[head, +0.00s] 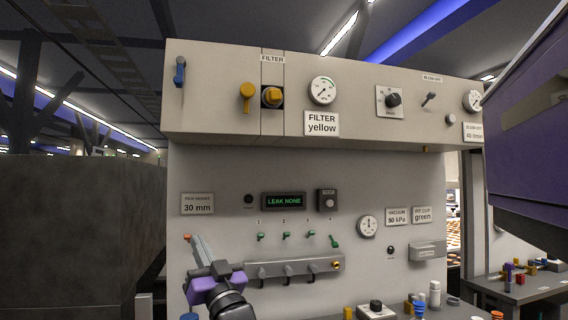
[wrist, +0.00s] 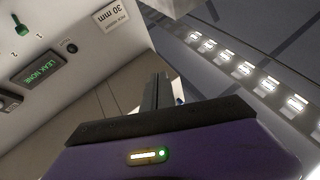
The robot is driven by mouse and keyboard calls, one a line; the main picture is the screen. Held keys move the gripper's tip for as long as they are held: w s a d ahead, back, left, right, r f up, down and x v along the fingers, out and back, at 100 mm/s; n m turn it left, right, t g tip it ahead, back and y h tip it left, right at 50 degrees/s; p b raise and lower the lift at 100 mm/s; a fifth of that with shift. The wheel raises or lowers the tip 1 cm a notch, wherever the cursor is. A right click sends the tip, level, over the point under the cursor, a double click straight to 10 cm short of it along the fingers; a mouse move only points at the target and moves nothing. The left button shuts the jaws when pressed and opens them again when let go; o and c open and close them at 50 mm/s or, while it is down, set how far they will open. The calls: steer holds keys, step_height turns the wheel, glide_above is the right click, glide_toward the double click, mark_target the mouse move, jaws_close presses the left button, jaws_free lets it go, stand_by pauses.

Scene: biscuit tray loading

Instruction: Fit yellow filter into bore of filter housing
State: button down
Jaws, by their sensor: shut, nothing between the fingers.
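The filter housing is a dark square opening (head: 263,104) under the FILTER label on the upper cabinet. A yellow round piece (head: 272,96), which looks like the yellow filter, sits in that opening. How deep it sits I cannot tell. A yellow lever (head: 247,92) is just left of it. My gripper (head: 193,240) is well below the housing, at the lower left in front of the panel, with its fingers pointing up. The fingers also show in the wrist view (wrist: 158,92); they are together and empty. The housing is out of the wrist view.
The cabinet (head: 220,130) juts out above the panel. A manifold (head: 294,267) with levers is right of my gripper. The display (head: 283,201) reads LEAK NONE. A sign (head: 322,123) reads FILTER yellow. Small items, including a white bottle (head: 435,293), stand at lower right.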

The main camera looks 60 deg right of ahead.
mark_target(273, 97)
steer(key=s+d+r+h+b, duration=0.1)
steer(key=d+r, duration=0.2)
steer(key=r, duration=0.6)
steer(key=s+d+r+g+b, duration=0.1)
steer(key=d+r, duration=0.3)
steer(key=r, duration=0.6)
steer(key=s+d+r+h+b, duration=0.1)
steer(key=d+r, duration=0.2)
steer(key=r, duration=0.6)
steer(key=s+r+m+g+h+b, duration=0.1)
steer(key=s+r+m+g, duration=0.1)
steer(key=s+r+g, duration=0.45)
steer(key=s+r+m+g+h+b, duration=0.15)
steer(key=s+r, duration=0.25)
steer(key=r, duration=0.5)
steer(key=w+d+f+m+p, duration=0.1)
steer(key=d+f, duration=0.1)
steer(key=d, duration=0.1)
steer(key=w+d+f+m+g+y+p, duration=0.1)
steer(key=d+p, duration=0.1)
steer(key=d, duration=0.1)
steer(key=shift+w+f+g, duration=0.25)
steer(key=shift+f+g, duration=0.05)
steer(key=shift+f, duration=0.05)
steer(key=shift+d, duration=0.1)
